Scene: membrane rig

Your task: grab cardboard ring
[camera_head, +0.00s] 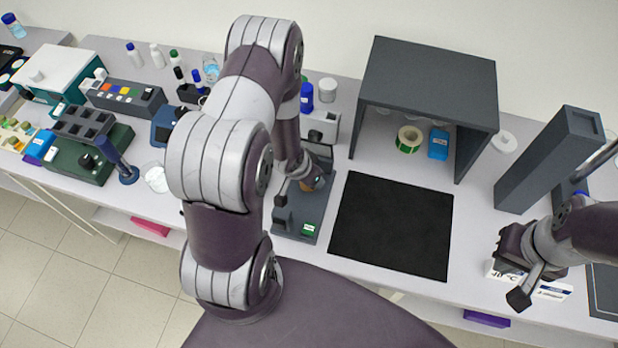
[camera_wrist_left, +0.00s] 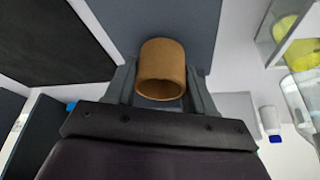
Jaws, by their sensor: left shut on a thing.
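The cardboard ring (camera_wrist_left: 161,62) is a short brown tube in the left wrist view, between the two fingers of my left gripper (camera_wrist_left: 162,85), which is shut on it. In the head view the ring (camera_head: 318,183) shows only as a small brown patch by my left gripper (camera_head: 308,181), mostly hidden by my arm. It is over the grey base plate of a small rig (camera_head: 301,212); I cannot tell whether it touches the plate. My right gripper (camera_head: 519,268) is at the right, by a white box; its fingers are too unclear to judge.
A black mat (camera_head: 392,226) lies flat and bare right of the rig. Behind it a grey open shelf (camera_head: 430,85) holds a tape roll (camera_head: 409,139) and a blue box (camera_head: 438,144). A tall grey block (camera_head: 548,160) stands at the right. Racks and bottles crowd the left.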

